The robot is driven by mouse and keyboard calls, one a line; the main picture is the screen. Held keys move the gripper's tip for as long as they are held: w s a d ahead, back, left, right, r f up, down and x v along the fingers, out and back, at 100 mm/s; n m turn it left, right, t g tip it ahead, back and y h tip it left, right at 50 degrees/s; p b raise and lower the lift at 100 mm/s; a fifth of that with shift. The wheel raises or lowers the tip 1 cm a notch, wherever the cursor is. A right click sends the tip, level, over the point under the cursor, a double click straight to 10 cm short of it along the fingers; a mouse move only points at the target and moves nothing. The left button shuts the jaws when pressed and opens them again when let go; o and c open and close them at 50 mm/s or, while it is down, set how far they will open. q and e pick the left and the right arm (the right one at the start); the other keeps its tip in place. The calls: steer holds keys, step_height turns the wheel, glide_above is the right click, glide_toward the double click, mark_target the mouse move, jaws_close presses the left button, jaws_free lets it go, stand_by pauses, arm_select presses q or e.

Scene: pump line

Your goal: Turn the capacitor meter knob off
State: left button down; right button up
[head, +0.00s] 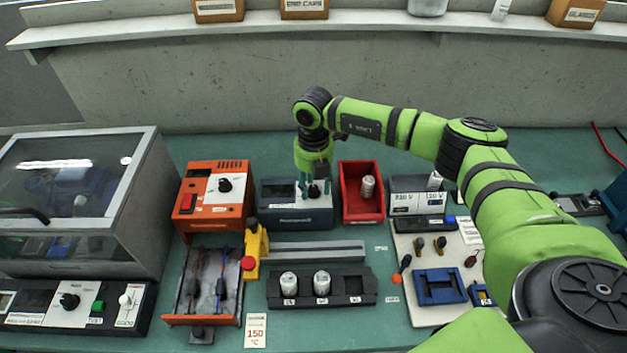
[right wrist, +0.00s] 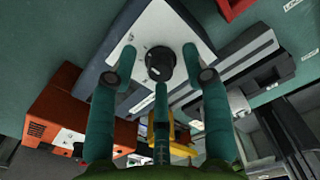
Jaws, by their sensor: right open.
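The capacitor meter (head: 285,214) is a dark grey box with a light top panel at the middle of the bench. Its black round knob (right wrist: 160,63) with a white mark shows in the right wrist view, and the gripper partly hides it in the head view. My right gripper (head: 309,184) points down over the meter. Its teal fingers are open and empty, one to each side of the knob and one below it in the right wrist view. I cannot tell whether any finger touches the knob. My left gripper is not in view.
An orange unit (head: 213,197) with a knob and red switch stands left of the meter. A red bin (head: 361,208) holding a white-topped can stands close on the right. A yellow part with a red button (head: 254,250) and a dark rack (head: 345,289) of cans are in front.

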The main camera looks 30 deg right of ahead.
steer(key=shift+c, duration=0.4)
jaws_close()
